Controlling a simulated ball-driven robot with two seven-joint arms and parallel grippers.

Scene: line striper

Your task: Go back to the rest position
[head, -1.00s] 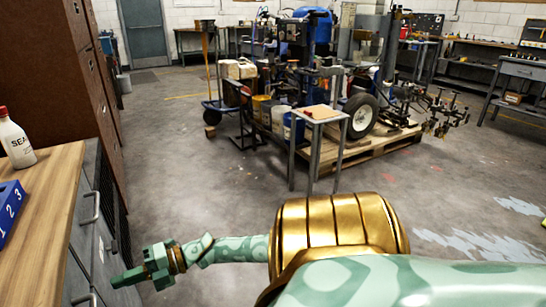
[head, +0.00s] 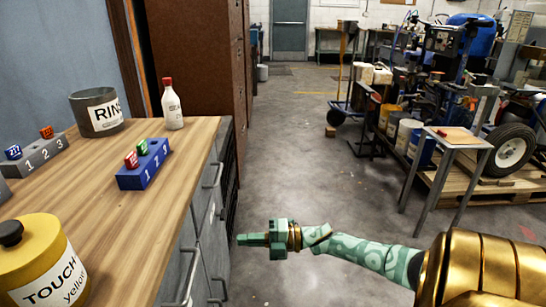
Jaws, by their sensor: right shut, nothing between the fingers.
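My right gripper (head: 252,239), green with a gold ring at the wrist, is at the lower middle of the head view. Its arm comes in from the lower right. The fingers are shut with nothing between them and point left toward the front of the grey cabinet (head: 205,240). The gripper appears apart from the cabinet, over the floor (head: 330,205). My left gripper is not in view.
The wooden bench top (head: 140,215) on the left holds a blue numbered block (head: 146,170), a grey numbered block (head: 42,155), a RIN-labelled pot (head: 98,112), a white bottle (head: 172,106) and a yellow TOUCH pot (head: 38,262). A small table (head: 456,137) and striper stand right. The middle floor is clear.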

